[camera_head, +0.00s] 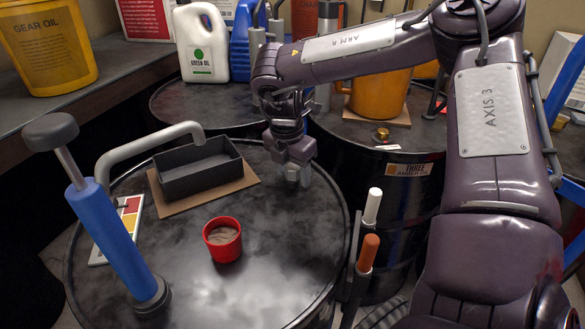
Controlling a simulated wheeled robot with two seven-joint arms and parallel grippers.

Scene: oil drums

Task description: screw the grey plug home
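My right gripper (298,175) reaches in from the upper right and points down over the far right part of the near black drum (270,285). Its fingers are small and close together here, and a light grey piece shows at their tips. I cannot tell whether that piece is the grey plug or part of the fingers. I cannot tell if the gripper touches the drum top. No plug hole shows clearly; the spot under the gripper is hidden. My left gripper is not in view.
On the near drum stand a blue hand pump (112,235) with a grey spout, a dark tray (196,170) on cardboard, and a red cup (222,240). White and orange handles (368,252) rise at its right edge. A brass plug (382,134) sits on the drum behind.

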